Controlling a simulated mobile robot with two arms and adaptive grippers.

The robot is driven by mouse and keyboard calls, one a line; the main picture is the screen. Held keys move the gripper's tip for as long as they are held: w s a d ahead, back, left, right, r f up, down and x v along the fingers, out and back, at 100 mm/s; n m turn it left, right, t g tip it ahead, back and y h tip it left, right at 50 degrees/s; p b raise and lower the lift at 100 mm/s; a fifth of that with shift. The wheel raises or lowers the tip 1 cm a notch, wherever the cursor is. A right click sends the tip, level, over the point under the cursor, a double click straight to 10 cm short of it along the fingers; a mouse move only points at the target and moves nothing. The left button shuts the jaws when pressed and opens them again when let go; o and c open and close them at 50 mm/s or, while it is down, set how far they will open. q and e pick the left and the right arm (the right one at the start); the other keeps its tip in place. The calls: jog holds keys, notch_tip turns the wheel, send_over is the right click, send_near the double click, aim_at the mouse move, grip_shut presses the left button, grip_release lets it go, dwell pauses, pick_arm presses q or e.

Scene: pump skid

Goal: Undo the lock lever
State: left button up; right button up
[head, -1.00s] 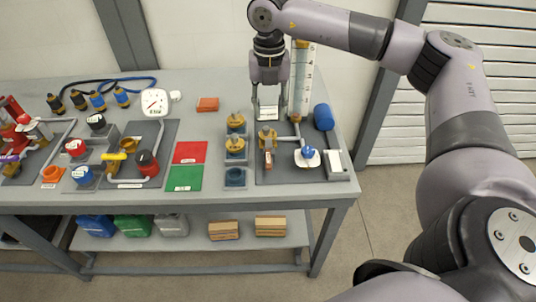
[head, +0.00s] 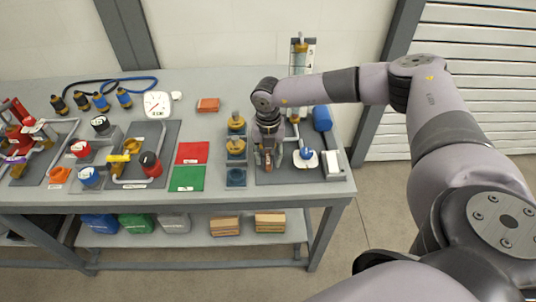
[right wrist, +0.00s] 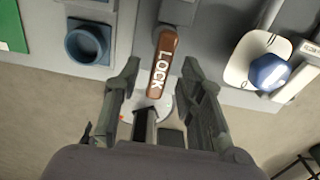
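The lock lever (right wrist: 163,64) is a brown bar marked LOCK in the right wrist view, pointing towards the gripper. In the head view only a bit of its brown end (head: 268,167) shows below my right gripper. My right gripper (right wrist: 160,72) is open, one finger on each side of the lever, with visible gaps on both sides. Whether the fingertips are down at the lever's height I cannot tell. In the head view my right gripper (head: 271,152) hides most of the lever's mount. My left gripper is not in view.
A white plate with a blue knob (right wrist: 269,72) sits right of the lever. A blue ring-shaped socket (right wrist: 88,44) is to its left. Brass fittings (head: 236,146) stand left of the gripper. A sight tube (head: 301,70) rises behind. The table's front edge is close.

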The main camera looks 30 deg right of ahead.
jog(key=shift+f, duration=0.1)
jog(key=shift+c, duration=0.3)
grip_shut()
